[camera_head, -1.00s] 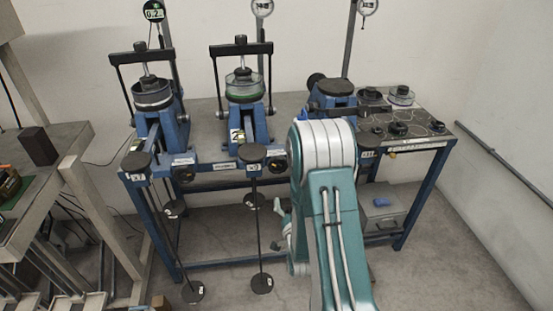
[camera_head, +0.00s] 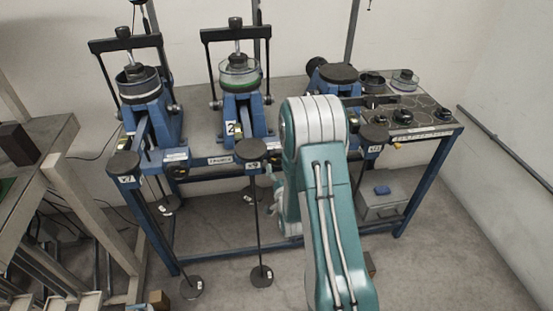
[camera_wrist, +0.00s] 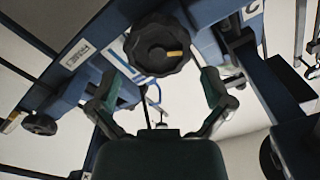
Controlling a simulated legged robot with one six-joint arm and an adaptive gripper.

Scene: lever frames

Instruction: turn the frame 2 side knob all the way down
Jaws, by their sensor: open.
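Frame 2 (camera_head: 239,108), with a "2" tag, stands in the middle of the blue bench in the head view. Its dark side knob (camera_head: 274,159) shows low on its right, partly behind my arm. In the wrist view a black lobed knob (camera_wrist: 157,45) with a yellow mark fills the upper middle. It appears to be this side knob. My gripper (camera_wrist: 160,80) is open, with its two fingers spread below and to either side of the knob. I see no clear contact. In the head view my arm hides most of the gripper.
Frame 1 (camera_head: 140,90) stands to the left. Black hanging weights (camera_head: 261,276) hang on rods before the bench. Another knob (camera_wrist: 40,124) shows at left in the wrist view. A grey box (camera_head: 382,205) sits under the bench. Floor at right is clear.

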